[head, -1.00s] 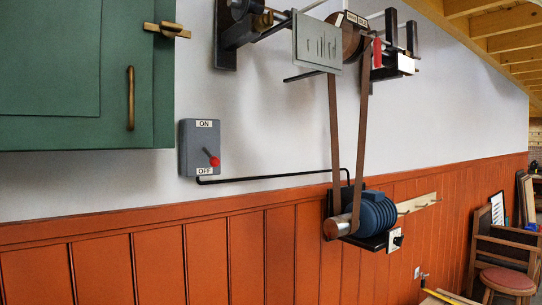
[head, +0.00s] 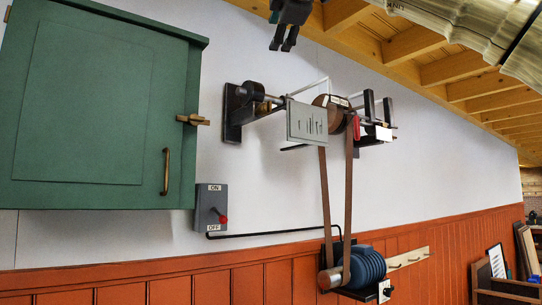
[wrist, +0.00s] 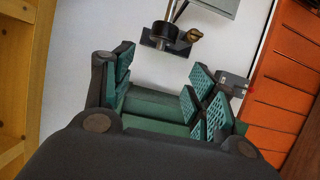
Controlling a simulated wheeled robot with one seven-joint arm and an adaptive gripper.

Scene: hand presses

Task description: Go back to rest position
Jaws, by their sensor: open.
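My gripper (head: 283,42) hangs into the top of the head view, fingers pointing down, above the wall-mounted shaft and pulley. In the wrist view my gripper (wrist: 160,95) has its teal-padded fingers spread apart with nothing between them. The green cabinet (head: 90,110) on the wall is at the left of the head view, its door closed. A part of it shows between the fingers in the wrist view (wrist: 160,108).
A grey ON/OFF switch box (head: 211,207) with a red-knobbed lever is on the wall. A belt (head: 349,205) runs from the overhead pulley to a blue motor (head: 366,265). A grey sheet (head: 307,122) hangs by the shaft. Wooden ceiling beams (head: 420,55) are close at upper right.

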